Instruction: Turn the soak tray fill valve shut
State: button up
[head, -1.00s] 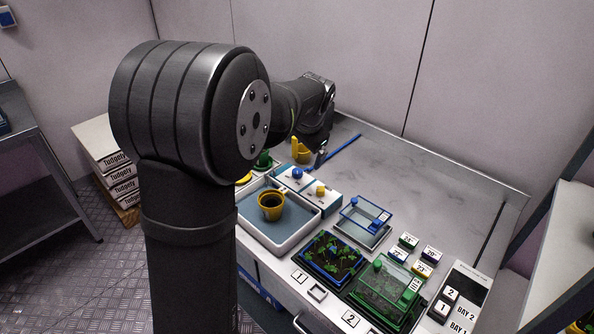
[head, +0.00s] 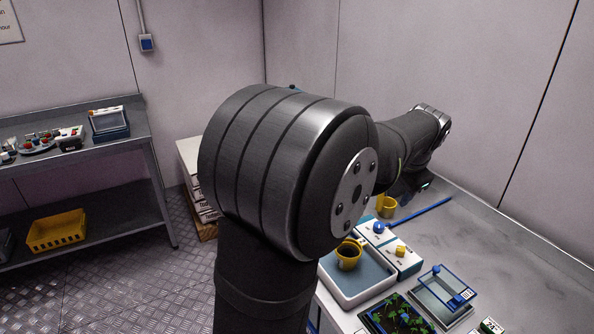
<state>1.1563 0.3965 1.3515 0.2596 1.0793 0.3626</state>
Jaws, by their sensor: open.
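The soak tray (head: 349,302) is a white-rimmed tray with a blue-grey floor, right of centre in the head view. I cannot read which is the fill valve, or how far either is turned. My gripper (head: 404,186) is at the end of the arm, above the bench behind the knobs. It is open and apart from both knobs; its fingertips are mostly hidden.
A yellow cup (head: 386,206) and a blue rod (head: 424,213) lie behind the box. A blue-framed clear tray (head: 446,290) and a seedling tray (head: 398,318) are at the front. A metal shelf (head: 85,150) stands left. My arm hides the bench's left part.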

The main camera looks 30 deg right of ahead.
jog(key=n, duration=0.3)
jog(key=n+y, duration=0.1)
jog(key=n, duration=1.1)
send_near(380, 225)
jog(key=x, duration=0.8)
jog(key=shift+w+f, duration=0.15)
jog(key=shift+f, duration=0.1)
jog(key=shift+c, duration=0.2)
jog(key=c, duration=0.9)
